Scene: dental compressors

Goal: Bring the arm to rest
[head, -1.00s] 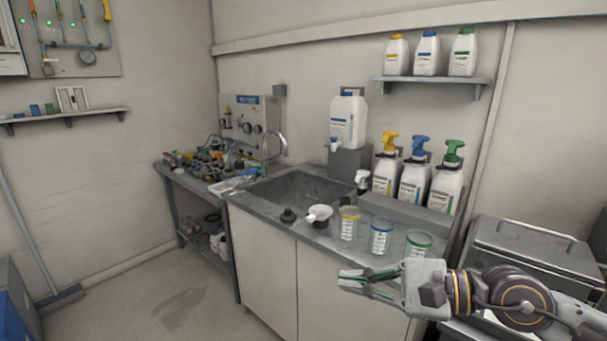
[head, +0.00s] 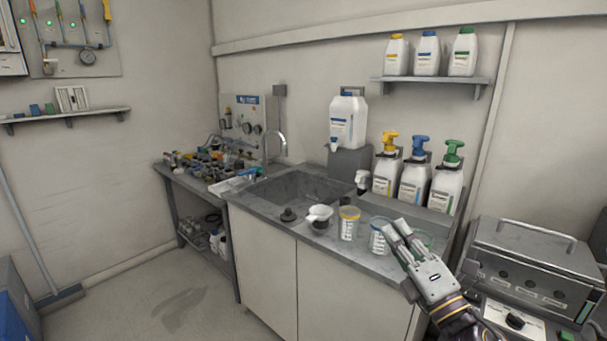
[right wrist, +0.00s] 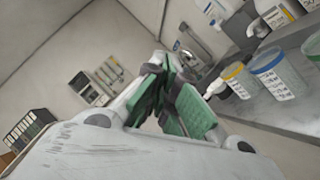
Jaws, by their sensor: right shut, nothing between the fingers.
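My right gripper (head: 398,238) is in front of the right end of the sink counter in the head view. It points up and to the left, its fingers are together, and it holds nothing. In the right wrist view its green-padded fingers (right wrist: 172,100) show close together. It overlaps the blue-rimmed cup (head: 378,236) and hides most of the green-rimmed cup (head: 424,238) in the head view. I cannot tell if it touches them. My left gripper is not in view.
A yellow-rimmed cup (head: 349,223) and a white scoop-like vessel (head: 319,214) stand on the counter (head: 275,222) beside the sink. Pump bottles (head: 414,182) stand behind. A grey machine (head: 535,262) is at the right. The floor at the left is open.

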